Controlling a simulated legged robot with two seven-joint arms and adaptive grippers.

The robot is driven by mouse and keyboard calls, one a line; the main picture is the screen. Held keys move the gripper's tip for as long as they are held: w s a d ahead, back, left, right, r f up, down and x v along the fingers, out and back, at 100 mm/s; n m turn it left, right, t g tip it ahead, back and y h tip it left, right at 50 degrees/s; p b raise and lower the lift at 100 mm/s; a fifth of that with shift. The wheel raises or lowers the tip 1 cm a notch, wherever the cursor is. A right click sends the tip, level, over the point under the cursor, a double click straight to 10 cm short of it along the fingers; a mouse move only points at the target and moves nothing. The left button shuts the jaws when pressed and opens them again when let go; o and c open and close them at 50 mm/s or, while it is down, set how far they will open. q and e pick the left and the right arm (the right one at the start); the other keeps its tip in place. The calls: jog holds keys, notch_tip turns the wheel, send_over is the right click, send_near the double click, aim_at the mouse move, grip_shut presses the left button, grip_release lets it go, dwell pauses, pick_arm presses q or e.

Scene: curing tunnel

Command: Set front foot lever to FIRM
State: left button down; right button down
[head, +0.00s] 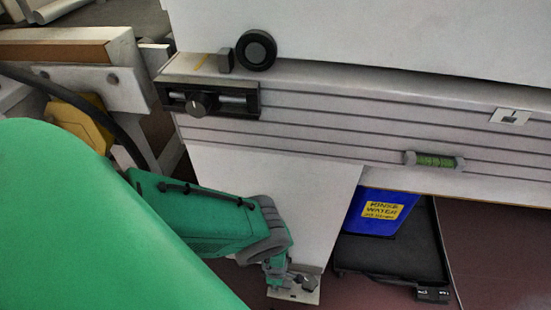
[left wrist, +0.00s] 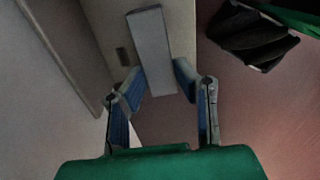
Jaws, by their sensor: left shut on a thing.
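The front foot lever seems to be the pale grey bar (left wrist: 152,50) between my left fingers in the left wrist view. My left gripper (left wrist: 162,76) has its blue-padded fingers on both sides of that bar and is shut on it. In the head view my left gripper (head: 286,278) is low, at the foot of a white panel (head: 300,180). There it meets a small pale foot plate (head: 294,296) with a dark knob (head: 309,283). The gripper partly hides this spot. No FIRM marking can be read. My right gripper is not in view.
A grey ribbed rail (head: 330,125) with a black knob unit (head: 205,102) and a green level vial (head: 433,161) runs above my arm. A blue rinse water bin (head: 378,225) and a black tray (head: 385,258) stand right of the panel. Reddish floor is open lower right.

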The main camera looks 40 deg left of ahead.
pick_arm(q)
jog(key=shift+w+d+m, duration=0.1)
jog(key=shift+w+m, duration=0.3)
jog(key=shift+m, duration=0.1)
jog(key=c, duration=1.3)
grip_release()
jog(key=shift+s, duration=0.1)
jog(key=shift+s, duration=0.1)
